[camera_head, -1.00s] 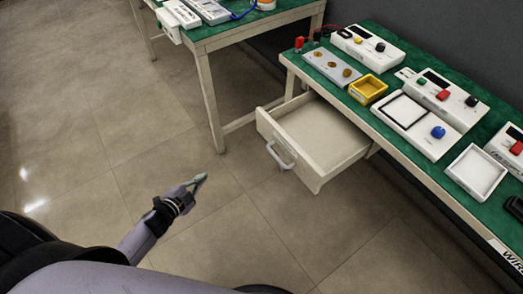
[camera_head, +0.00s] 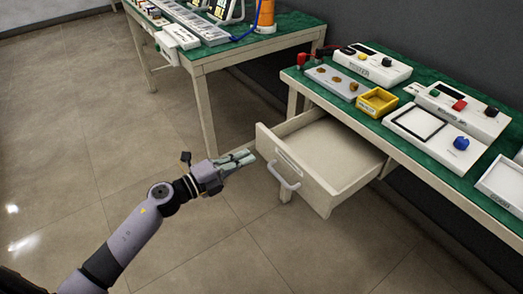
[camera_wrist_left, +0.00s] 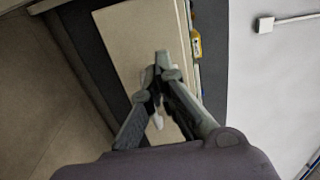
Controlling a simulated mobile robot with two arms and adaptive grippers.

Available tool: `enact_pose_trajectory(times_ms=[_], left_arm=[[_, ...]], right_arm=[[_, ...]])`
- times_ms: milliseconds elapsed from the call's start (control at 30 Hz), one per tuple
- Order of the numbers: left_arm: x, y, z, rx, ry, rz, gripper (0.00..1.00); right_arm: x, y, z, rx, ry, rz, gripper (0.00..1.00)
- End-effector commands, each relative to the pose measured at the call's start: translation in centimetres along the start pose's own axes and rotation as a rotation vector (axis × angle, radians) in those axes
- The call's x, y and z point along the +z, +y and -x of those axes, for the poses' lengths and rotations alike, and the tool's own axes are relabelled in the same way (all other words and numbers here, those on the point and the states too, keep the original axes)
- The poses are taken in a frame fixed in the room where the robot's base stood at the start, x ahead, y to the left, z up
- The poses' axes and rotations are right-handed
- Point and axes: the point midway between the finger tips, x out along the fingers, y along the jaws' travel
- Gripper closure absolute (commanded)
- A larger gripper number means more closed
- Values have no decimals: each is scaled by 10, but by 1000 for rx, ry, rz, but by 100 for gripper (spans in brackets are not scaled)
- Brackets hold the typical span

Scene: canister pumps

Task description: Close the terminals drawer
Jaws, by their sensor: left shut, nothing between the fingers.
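The drawer (camera_head: 318,187) under the green-topped bench on the right is pulled well out. Its inside looks empty. Its cream front carries a pale curved handle (camera_head: 284,177). My left gripper (camera_head: 251,157) is shut and empty, in front of the drawer's left part. It looks close to the drawer front, but I cannot tell if it touches. In the left wrist view the closed fingers (camera_wrist_left: 163,70) stand before a pale panel (camera_wrist_left: 130,35), and a white piece shows partly behind them. My right gripper is not in view.
The bench top (camera_head: 310,73) holds a yellow tray (camera_head: 378,102), a grey plate with several brass discs (camera_head: 334,82) and white devices with coloured knobs. A second bench (camera_head: 212,56) stands at the back left. The tiled floor left of the drawer is clear.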

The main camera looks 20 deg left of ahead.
Motion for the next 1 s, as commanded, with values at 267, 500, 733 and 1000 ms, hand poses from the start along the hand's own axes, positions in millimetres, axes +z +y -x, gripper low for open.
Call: enact_pose_trajectory(times_ms=[267,500,733,1000], left_arm=[[0,0,-47,-2,-1,1,100],[0,0,-59,0,-1,2,100],[0,1,-59,0,-1,3,100],[0,-2,-72,-2,-1,2,100]], right_arm=[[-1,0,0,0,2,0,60],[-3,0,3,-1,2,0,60],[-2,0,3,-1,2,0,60],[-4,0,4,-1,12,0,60]])
